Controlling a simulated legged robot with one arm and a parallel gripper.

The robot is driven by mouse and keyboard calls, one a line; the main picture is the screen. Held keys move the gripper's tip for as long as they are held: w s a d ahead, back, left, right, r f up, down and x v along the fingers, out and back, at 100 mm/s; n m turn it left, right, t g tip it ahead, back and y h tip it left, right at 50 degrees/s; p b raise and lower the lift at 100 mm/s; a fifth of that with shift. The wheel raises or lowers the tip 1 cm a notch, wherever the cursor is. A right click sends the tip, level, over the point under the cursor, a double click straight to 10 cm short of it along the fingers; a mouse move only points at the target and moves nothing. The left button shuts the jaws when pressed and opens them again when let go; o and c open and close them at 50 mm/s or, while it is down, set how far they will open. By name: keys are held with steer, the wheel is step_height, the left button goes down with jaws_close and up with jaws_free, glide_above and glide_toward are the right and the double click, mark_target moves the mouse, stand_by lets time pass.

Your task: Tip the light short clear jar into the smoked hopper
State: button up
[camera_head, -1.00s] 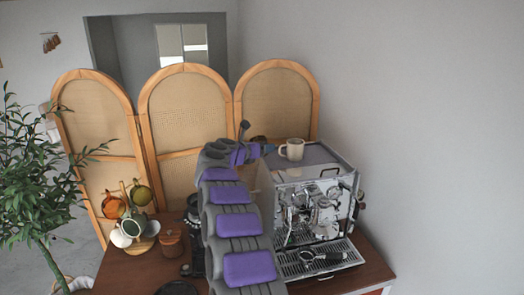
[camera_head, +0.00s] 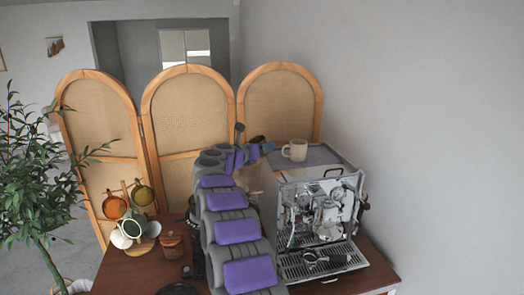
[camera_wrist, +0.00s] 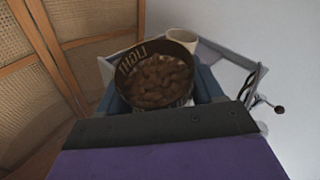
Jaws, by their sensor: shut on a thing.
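The light short clear jar (camera_wrist: 126,70) shows in the wrist view, marked with lettering that looks like LIGHT and filled with brown beans (camera_wrist: 160,82). My gripper (camera_wrist: 158,98) is shut on it, with a blue finger on each side. The jar looks roughly upright, its open mouth toward the wrist camera. In the head view my gripper (camera_head: 262,149) is up behind my arm, left of the mug on the espresso machine; the jar is too small to make out clearly there. The smoked hopper cannot be made out; my arm covers most of the dark equipment (camera_head: 194,212) beside it.
The espresso machine (camera_head: 318,215) stands right of my arm, with a cream mug (camera_head: 295,150) on top. A mug tree (camera_head: 127,212) and a lidded wooden jar (camera_head: 172,245) are at left. A folding screen (camera_head: 185,110) stands behind the cart.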

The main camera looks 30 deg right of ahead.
steer(key=shift+w+a+f+n+h+b, duration=0.15)
steer(key=shift+n+h+b, duration=0.3)
steer(key=shift+b, duration=0.45)
